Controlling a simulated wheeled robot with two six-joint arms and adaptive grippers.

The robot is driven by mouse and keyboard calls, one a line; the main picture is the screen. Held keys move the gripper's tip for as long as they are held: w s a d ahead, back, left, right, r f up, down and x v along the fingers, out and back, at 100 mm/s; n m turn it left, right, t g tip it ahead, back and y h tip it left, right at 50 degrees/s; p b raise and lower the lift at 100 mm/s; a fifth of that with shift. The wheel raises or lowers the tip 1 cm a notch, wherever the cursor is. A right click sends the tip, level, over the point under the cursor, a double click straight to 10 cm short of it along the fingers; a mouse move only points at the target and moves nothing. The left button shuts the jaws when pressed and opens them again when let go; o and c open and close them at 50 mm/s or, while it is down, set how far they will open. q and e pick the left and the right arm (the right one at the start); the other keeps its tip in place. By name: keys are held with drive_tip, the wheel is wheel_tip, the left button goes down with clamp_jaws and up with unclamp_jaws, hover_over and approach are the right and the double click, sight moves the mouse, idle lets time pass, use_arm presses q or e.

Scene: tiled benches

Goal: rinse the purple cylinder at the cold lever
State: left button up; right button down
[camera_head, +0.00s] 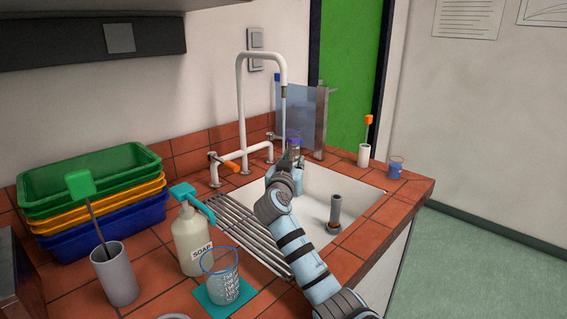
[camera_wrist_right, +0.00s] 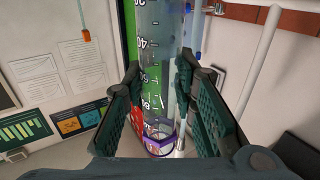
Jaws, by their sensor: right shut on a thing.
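The purple cylinder is a clear graduated cylinder with a purple ring; its purple end (camera_head: 293,136) shows in the head view below the white tap's spout (camera_head: 284,90). My right gripper (camera_head: 287,169) is shut on it over the sink (camera_head: 318,187). In the right wrist view the clear, marked cylinder (camera_wrist_right: 157,62) stands between the fingers of my right gripper (camera_wrist_right: 156,85), with its purple ring (camera_wrist_right: 159,142) near the bottom. The tap has an orange lever (camera_head: 226,163) on its left and another lever (camera_head: 274,135) on its right, whose colour is unclear. My left gripper is out of view.
A grey standpipe (camera_head: 335,211) stands in the sink. A soap bottle (camera_head: 192,240), a beaker (camera_head: 222,283) on a teal mat, a grey brush holder (camera_head: 115,273) and stacked trays (camera_head: 92,205) stand at the left. A small blue cup (camera_head: 395,170) is at the right edge.

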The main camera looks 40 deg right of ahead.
sight(297, 156)
drive_tip(key=shift+r, duration=0.1)
drive_tip(key=shift+s+a+r+p, duration=0.15)
drive_tip(key=shift+s+r+p, duration=0.1)
drive_tip(key=shift+p, duration=0.15)
drive_tip(key=s+r+p, duration=0.1)
drive_tip(key=s+a+r+p, duration=0.1)
drive_tip(key=p, duration=0.1)
drive_tip(key=s+a+r+p, duration=0.1)
drive_tip(key=shift+s+r, duration=0.15)
drive_tip(key=shift+r, duration=0.05)
drive_tip(key=shift+s+a+r+p, duration=0.15)
drive_tip(key=shift+s+p, duration=0.1)
drive_tip(key=shift+p, duration=0.15)
drive_tip(key=shift+f, duration=0.2)
